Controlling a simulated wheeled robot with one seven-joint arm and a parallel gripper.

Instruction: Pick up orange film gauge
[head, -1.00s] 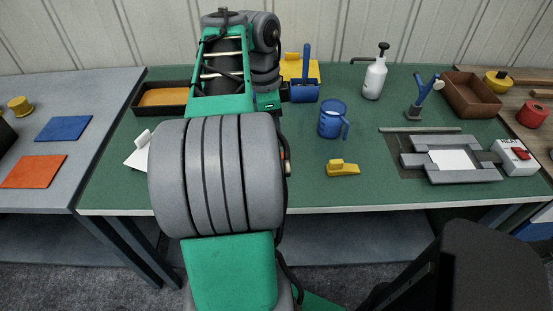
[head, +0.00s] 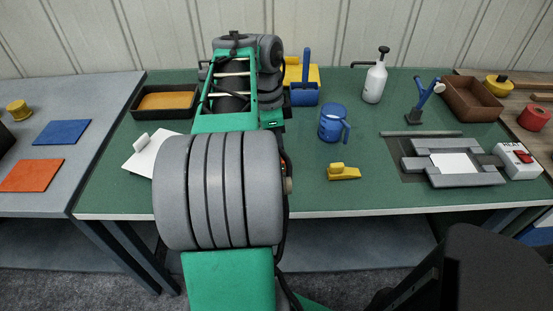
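No object that I can clearly identify as an orange film gauge shows in the head view. A flat orange square (head: 30,175) lies on the grey table at the left, and a small yellow wedge with a knob (head: 343,172) lies on the green table, right of my arm. I cannot tell whether either is the gauge. My arm reaches over the green table and covers part of its left half. My gripper is hidden behind the arm, so its fingers do not show.
The green table (head: 285,190) holds a black tray with an orange inside (head: 166,101), a white plate with a knob (head: 155,156), a blue mug (head: 333,123), a white pump bottle (head: 375,80) and a grey clamp frame (head: 455,163). Green surface around the yellow wedge is clear.

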